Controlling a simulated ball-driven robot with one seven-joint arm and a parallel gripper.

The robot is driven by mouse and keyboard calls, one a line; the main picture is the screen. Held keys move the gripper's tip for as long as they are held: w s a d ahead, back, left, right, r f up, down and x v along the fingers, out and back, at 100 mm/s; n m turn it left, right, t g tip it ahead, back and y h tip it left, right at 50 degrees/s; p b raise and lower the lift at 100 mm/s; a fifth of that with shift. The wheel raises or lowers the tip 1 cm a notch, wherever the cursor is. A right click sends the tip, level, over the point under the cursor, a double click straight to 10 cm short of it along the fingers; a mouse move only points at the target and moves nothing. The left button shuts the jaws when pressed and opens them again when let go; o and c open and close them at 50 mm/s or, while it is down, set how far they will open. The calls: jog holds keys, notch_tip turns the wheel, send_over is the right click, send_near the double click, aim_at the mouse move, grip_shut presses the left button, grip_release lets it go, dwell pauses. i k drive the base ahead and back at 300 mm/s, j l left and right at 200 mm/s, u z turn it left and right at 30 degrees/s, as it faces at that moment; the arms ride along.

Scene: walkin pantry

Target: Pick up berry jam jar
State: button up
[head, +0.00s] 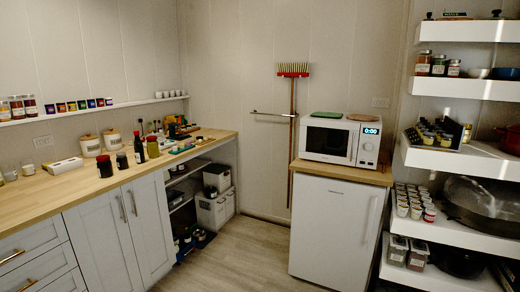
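No label reading berry jam is legible from here, so I cannot tell which jar it is. A dark red jar (104,167) stands on the wooden counter (50,194) at the left, and a dark jar (122,160) is beside it. Several lidded jars with pale labels (17,108) stand on the narrow wall shelf at far left. More small jars (438,66) stand on an upper white shelf at the right. My gripper is not in view.
A dark bottle (139,149), white canisters (89,145) and clutter crowd the counter. A white microwave (341,139) sits on a wooden top over a white fridge (332,232). White shelves (461,235) line the right. The floor (238,262) between is clear.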

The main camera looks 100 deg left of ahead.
aim_at(105, 167)
jog(key=u, duration=3.85)
jog(key=i, duration=0.1)
